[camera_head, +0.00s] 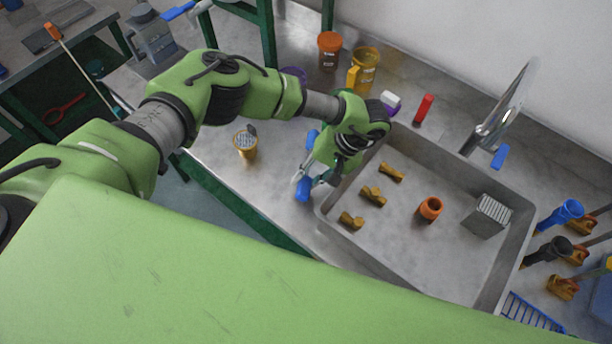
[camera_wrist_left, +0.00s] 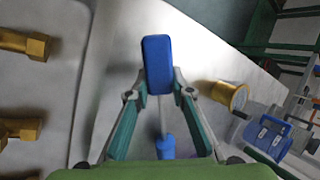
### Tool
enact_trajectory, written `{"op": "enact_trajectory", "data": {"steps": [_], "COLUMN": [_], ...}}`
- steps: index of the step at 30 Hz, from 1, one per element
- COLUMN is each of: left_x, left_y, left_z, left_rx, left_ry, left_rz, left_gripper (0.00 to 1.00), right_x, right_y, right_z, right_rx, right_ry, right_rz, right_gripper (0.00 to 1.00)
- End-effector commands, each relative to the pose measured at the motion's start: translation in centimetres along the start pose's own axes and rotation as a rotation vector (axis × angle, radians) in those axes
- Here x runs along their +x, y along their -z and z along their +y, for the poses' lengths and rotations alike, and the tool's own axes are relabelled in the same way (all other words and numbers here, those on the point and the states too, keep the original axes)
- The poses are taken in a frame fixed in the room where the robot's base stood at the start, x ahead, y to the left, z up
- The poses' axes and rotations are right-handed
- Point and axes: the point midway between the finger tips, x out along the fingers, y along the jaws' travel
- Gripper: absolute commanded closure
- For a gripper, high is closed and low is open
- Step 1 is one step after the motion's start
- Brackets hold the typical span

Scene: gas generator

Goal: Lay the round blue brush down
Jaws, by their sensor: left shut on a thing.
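My left gripper (camera_head: 303,178) is shut on the blue brush (camera_head: 303,192), just outside the sink's left rim, over or near the counter's front edge. In the left wrist view a blue block-shaped part of the brush (camera_wrist_left: 157,65) sits between the fingertips (camera_wrist_left: 160,94). A thin pale rod runs from it back between the fingers to a smaller blue part. Whether the brush touches the counter cannot be told. My right gripper is not in view.
The sink (camera_head: 400,255) holds several brass fittings, an orange cup (camera_head: 430,208) and a grey ribbed block (camera_head: 487,214). A gold-coloured cup (camera_head: 245,146) stands left of the gripper on the counter (camera_head: 215,150). Containers and a red bottle (camera_head: 424,108) stand behind; a faucet (camera_head: 500,110) rises there.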

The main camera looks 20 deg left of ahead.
Motion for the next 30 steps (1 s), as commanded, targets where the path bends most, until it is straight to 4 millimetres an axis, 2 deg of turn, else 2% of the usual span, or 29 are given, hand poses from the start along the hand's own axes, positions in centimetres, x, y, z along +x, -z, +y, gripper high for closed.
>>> {"op": "enact_trajectory", "data": {"steps": [10, 11, 13, 24, 26, 30], "left_x": [0.2, 0.2, 0.2, 0.0, -0.4, -2.6], "left_y": [0.0, 0.0, 0.0, 0.1, 0.1, 0.1], "left_z": [0.1, 0.1, 0.1, 0.1, 0.1, 0.1], "left_rx": [0.000, 0.000, 0.000, 0.000, -0.001, -0.001], "left_ry": [0.000, 0.000, 0.000, 0.000, -0.001, -0.002], "left_rz": [0.000, 0.000, 0.000, 0.000, 0.001, 0.002], "left_gripper": [1.00, 0.77, 0.60, 0.60, 0.60, 0.60], "right_x": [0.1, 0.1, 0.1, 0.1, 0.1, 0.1], "right_y": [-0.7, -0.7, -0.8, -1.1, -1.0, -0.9], "right_z": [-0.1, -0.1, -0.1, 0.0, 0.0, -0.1], "right_rx": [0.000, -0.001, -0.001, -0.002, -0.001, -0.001], "right_ry": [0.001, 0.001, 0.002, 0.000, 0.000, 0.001], "right_rz": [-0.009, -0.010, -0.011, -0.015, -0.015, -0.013], "right_gripper": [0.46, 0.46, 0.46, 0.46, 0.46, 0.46]}}
